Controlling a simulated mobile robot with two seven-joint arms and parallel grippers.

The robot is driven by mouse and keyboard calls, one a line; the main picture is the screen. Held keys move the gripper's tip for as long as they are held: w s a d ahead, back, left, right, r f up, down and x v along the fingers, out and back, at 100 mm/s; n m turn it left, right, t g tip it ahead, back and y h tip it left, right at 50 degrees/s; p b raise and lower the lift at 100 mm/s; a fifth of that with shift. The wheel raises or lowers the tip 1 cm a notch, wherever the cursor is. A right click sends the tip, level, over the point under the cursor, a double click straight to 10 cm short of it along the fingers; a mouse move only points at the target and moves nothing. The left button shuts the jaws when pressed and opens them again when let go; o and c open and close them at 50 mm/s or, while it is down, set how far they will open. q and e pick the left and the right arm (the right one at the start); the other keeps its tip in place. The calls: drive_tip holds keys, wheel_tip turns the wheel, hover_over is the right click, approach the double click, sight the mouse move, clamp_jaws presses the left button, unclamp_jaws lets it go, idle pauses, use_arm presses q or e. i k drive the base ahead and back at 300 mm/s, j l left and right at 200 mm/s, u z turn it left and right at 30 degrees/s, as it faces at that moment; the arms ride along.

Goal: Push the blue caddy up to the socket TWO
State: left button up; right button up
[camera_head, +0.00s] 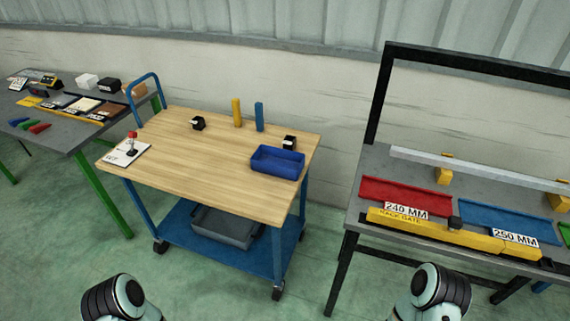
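The blue caddy (277,164), an open rectangular tray, sits on the right part of the wooden cart top (200,170), close to its right edge. A small black block (289,142) with a pale label stands just behind the caddy. A second small black block (198,123) stands farther left toward the back. I cannot read the word TWO on either, so I cannot tell which is the socket. Only rounded parts of my two arms show at the bottom edge, well short of the cart. Neither gripper is in view.
A yellow post (237,113) and a blue post (259,117) stand at the cart's back. A red-knobbed joystick (132,145) sits at its left. A grey bin (224,228) lies on the lower shelf. A bench with red (405,194) and blue trays stands right; a cluttered table stands left.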

sight(278, 162)
drive_tip(key=i+j+z, duration=0.2)
drive_tip(key=j, duration=0.25)
drive_tip(key=i+j+z, duration=0.15)
drive_tip(key=j, duration=0.35)
drive_tip(key=j+z, duration=0.2)
drive_tip(key=j, duration=0.3)
